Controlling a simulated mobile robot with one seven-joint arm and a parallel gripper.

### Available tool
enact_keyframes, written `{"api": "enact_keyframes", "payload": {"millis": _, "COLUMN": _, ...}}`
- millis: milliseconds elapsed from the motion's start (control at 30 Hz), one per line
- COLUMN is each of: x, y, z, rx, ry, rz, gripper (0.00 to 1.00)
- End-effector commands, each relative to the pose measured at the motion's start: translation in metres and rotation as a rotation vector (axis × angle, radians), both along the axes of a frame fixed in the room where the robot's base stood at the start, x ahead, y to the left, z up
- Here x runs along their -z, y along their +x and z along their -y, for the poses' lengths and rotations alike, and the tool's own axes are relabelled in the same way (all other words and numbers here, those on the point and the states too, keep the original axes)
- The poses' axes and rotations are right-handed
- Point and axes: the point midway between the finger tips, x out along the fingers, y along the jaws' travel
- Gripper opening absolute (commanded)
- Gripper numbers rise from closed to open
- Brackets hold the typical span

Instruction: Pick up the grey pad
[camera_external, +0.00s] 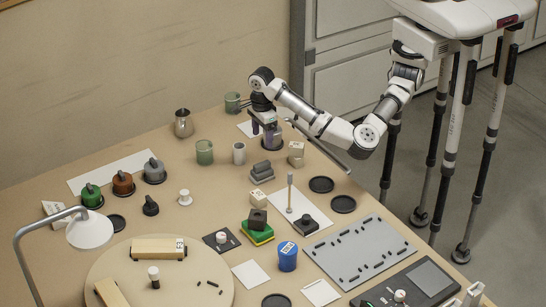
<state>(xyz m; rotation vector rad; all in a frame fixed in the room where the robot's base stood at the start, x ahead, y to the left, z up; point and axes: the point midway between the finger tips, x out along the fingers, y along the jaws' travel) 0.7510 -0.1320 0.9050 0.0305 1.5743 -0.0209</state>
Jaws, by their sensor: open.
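My gripper (267,133) points down at the back of the bench, over a dark round disc. Its jaws are open, and I see nothing held between them. A small grey block-like pad (262,168) sits on a lighter base a little in front of and below my gripper in the picture, apart from it. Another dark grey block (257,218) lies on a green and yellow sponge (257,236) nearer the middle. I cannot tell for sure which of the two is the grey pad.
Pale blocks (296,149) stand just right of my gripper. Green cups (204,152) and a metal jug (183,124) stand to its left. A thin upright rod (290,194) rises from a white sheet. A blue container (287,257) and a grey slotted board (360,250) lie in front.

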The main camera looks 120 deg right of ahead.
Motion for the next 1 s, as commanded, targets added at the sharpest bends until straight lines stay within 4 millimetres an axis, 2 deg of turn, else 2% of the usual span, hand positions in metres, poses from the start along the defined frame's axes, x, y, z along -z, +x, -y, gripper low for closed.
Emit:
{"api": "enact_keyframes", "payload": {"millis": 100, "x": 0.024, "y": -0.001, "z": 0.0, "rx": 0.0, "ry": -0.004, "rz": -0.003, "gripper": 0.65}}
{"api": "enact_keyframes", "payload": {"millis": 300, "x": 0.059, "y": 0.0, "z": 0.0, "rx": -0.003, "ry": -0.004, "rz": 0.0, "gripper": 0.65}}
{"api": "enact_keyframes", "payload": {"millis": 567, "x": 0.078, "y": 0.001, "z": 0.0, "rx": -0.004, "ry": -0.005, "rz": 0.002, "gripper": 0.65}}
{"api": "enact_keyframes", "payload": {"millis": 800, "x": 0.113, "y": 0.003, "z": -0.002, "rx": -0.004, "ry": -0.006, "rz": 0.002, "gripper": 0.65}}
{"api": "enact_keyframes", "payload": {"millis": 1000, "x": 0.124, "y": 0.003, "z": -0.002, "rx": -0.004, "ry": -0.006, "rz": 0.004, "gripper": 0.65}}
